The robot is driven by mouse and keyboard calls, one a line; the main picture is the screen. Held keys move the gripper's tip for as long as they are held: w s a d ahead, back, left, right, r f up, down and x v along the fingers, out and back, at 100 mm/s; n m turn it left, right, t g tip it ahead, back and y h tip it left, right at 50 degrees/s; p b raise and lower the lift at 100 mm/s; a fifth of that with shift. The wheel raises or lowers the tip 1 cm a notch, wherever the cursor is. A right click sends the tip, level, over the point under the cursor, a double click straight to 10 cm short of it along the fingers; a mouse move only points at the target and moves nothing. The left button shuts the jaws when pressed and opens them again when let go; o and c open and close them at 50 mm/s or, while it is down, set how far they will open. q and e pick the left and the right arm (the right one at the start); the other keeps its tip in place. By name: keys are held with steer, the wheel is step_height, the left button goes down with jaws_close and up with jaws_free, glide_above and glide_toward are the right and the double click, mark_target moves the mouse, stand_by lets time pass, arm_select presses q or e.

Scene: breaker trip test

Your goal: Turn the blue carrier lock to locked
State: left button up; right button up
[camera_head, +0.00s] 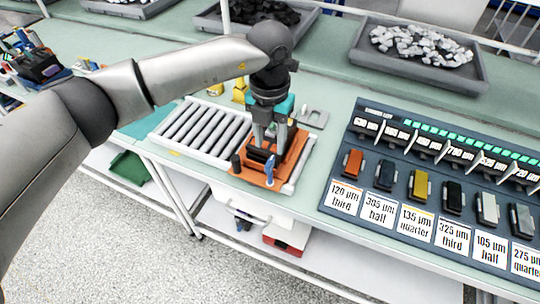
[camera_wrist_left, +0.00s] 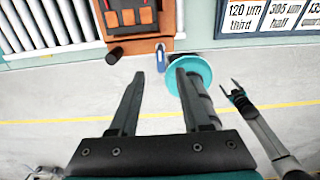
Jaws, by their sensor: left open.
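The orange carrier (camera_head: 292,168) sits at the front table edge, at the right end of the rollers. The blue carrier lock (camera_head: 270,172) stands up as a small lever at the carrier's front side. My left gripper (camera_head: 268,148) points down over the carrier with its fingers apart and empty. In the left wrist view the blue lock (camera_wrist_left: 161,57) lies just beyond the gap between the open fingertips (camera_wrist_left: 157,74), not between them. The orange carrier (camera_wrist_left: 167,17) is partly cut off there. My right gripper (camera_wrist_left: 230,89) shows at the right, its fingers apart and empty.
A black knob (camera_head: 235,163) stands at the carrier's left front corner. White rollers (camera_head: 205,128) lie left of the carrier. A dark panel (camera_head: 343,178) with labelled, coloured breakers stands to the right. Trays with grey pieces (camera_head: 485,80) lie behind. The floor in front is clear.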

mark_target(270, 161)
arm_select(q)
step_height(270, 161, down, 6)
steer(key=shift+f, duration=0.1)
steer(key=shift+c, duration=0.2)
jaws_close()
stand_by(0.3)
